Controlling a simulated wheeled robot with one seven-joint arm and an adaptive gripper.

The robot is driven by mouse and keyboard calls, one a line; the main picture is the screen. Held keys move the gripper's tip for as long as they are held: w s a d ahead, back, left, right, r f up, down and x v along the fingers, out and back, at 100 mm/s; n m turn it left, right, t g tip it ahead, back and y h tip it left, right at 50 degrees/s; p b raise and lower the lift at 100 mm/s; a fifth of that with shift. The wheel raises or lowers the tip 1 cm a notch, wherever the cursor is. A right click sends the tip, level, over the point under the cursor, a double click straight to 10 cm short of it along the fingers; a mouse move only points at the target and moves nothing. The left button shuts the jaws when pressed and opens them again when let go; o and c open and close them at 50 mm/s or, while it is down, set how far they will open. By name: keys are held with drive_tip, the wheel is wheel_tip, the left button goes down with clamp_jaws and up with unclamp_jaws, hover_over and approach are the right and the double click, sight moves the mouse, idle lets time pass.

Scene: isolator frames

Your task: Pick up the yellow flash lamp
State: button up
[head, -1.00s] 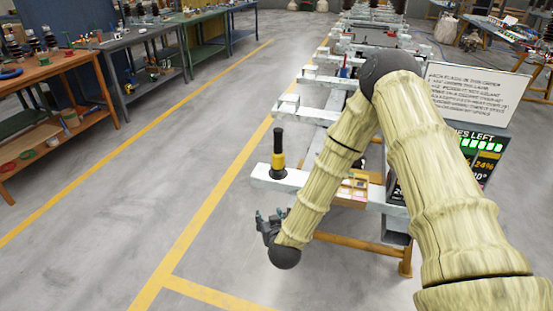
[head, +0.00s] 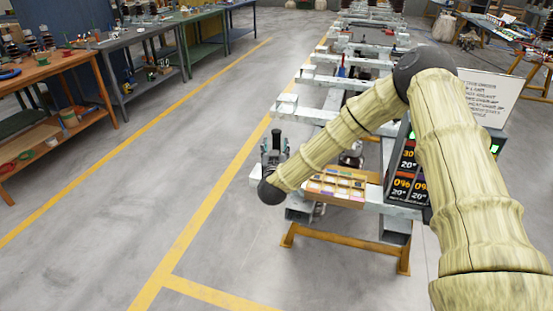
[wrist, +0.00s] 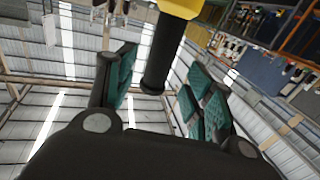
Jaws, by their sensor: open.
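The yellow flash lamp shows in the wrist view as a black cylinder (wrist: 162,60) with a yellow part at the top edge. In the head view its black upper end (head: 276,137) shows behind my gripper and the rest is hidden. My gripper (head: 273,148) is at the end of the pale beam where the lamp stands. In the wrist view my teal-padded fingers (wrist: 160,80) are apart, one on each side of the black cylinder. I cannot tell whether either finger touches it.
A wooden compartment box (head: 338,187) lies on the beam to the right of my gripper. A display with orange numbers (head: 405,170) and a white sign (head: 488,97) stand further right. Workbenches (head: 60,75) line the left. The floor (head: 150,150) between is clear.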

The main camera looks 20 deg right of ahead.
sight(276, 142)
drive_tip(key=shift+p+x, duration=0.85)
drive_tip(key=shift+x, duration=1.65)
clamp_jaws()
drive_tip(key=shift+r, duration=0.1)
